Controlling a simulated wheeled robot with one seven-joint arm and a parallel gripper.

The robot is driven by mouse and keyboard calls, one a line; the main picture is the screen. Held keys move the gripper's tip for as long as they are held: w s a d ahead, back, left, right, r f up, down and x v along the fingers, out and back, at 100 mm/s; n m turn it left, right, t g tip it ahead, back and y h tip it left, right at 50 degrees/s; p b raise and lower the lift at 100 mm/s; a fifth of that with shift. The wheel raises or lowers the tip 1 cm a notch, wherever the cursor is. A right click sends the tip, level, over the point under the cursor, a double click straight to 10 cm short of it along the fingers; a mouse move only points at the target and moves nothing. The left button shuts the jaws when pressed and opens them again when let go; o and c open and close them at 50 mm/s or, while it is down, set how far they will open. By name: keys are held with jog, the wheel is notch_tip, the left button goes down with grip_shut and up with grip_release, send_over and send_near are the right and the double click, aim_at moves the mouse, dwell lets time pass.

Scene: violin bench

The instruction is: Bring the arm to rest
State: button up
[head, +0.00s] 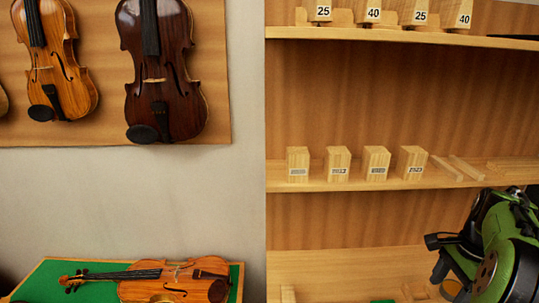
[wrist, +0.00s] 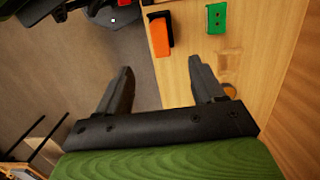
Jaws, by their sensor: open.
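My green arm (head: 498,245) is folded at the lower right of the head view, in front of the shelf unit. My gripper (wrist: 160,88) shows in the wrist view with its two dark fingers spread apart and nothing between them. It hangs over the edge between a wooden surface and the grey floor. In the head view its fingers are hard to make out.
An orange block (wrist: 160,37) and a green piece (wrist: 216,18) lie on the wooden surface (wrist: 252,50). Small wooden blocks (head: 337,166) stand on the middle shelf (head: 330,187). A violin (head: 180,281) lies on a green mat (head: 52,270); others hang above.

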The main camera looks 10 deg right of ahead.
jog(key=w+a+r+n+h, duration=0.1)
jog(key=a+r+n, duration=0.15)
jog(key=a, duration=0.35)
jog(key=a+r+n+t+h, duration=0.1)
jog(key=a+r+n, duration=0.1)
jog(key=a+n, duration=0.3)
jog(key=w+a+r+n+h, duration=0.1)
jog(key=a+r+n, duration=0.1)
jog(key=a, duration=0.6)
jog(key=s+a+f+n+t+y, duration=0.1)
jog(key=s+a+n+t, duration=0.3)
jog(key=s+a+n, duration=0.6)
jog(key=a+f+n, duration=0.1)
jog(key=a, duration=0.2)
jog(key=shift+s+a+y, duration=0.2)
jog(key=shift+a+y, duration=0.1)
